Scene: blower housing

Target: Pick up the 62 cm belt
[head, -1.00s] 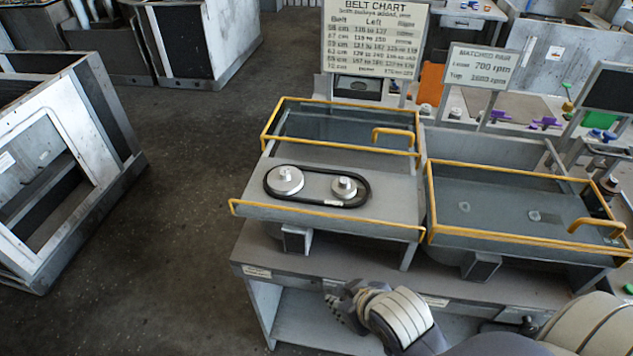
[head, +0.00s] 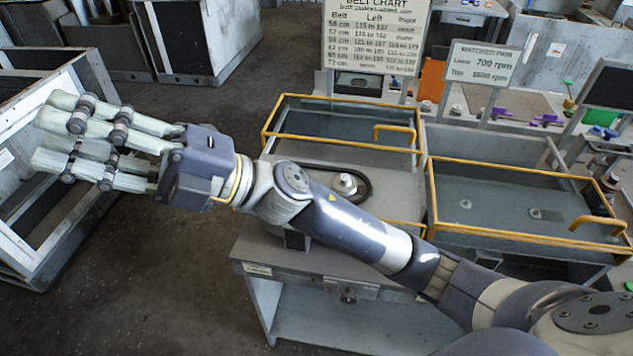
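A black belt (head: 370,187) loops around two silver pulleys on the grey plate of the left housing. My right arm crosses in front and hides the left pulley and much of the belt; the right pulley (head: 345,184) shows. The belt's length cannot be read. My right gripper (head: 42,137) is at the far left of the head view, well away from the belt. Its pale fingers point left, spread apart, with nothing seen between them. My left gripper is not in view.
The left housing has a yellow-edged cover (head: 292,99). A second housing with a yellow-framed cover (head: 480,165) stands to the right. A belt chart (head: 376,38) and an rpm sign (head: 481,66) stand behind. A white-framed cabinet (head: 20,225) is at left, with open floor between.

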